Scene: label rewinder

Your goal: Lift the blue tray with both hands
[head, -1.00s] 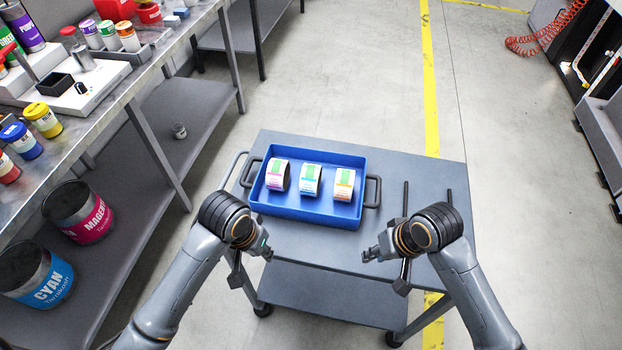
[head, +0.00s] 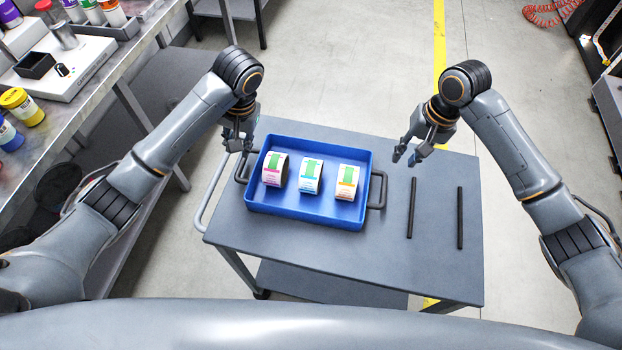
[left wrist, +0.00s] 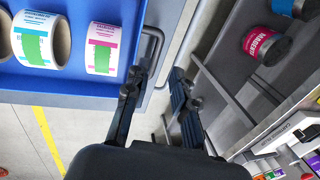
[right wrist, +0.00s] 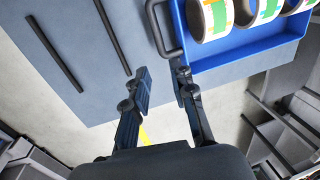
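The blue tray (head: 300,208) sits flat on the grey cart and holds three label rolls. It has a dark handle on each side. My left gripper (head: 240,148) is open above the tray's left handle (head: 240,170); in the left wrist view this handle (left wrist: 158,50) lines up with the gap between the fingers. My right gripper (head: 406,158) is open, up and to the right of the right handle (head: 383,190). In the right wrist view this handle (right wrist: 155,30) shows just beyond the fingertips. Neither gripper visibly touches the tray.
The cart top (head: 335,245) is clear in front of the tray. Two dark bars (head: 411,208) lie to its right. A metal push rail (head: 212,195) runs along the cart's left end. A bench with ink cans (head: 22,105) stands at the left.

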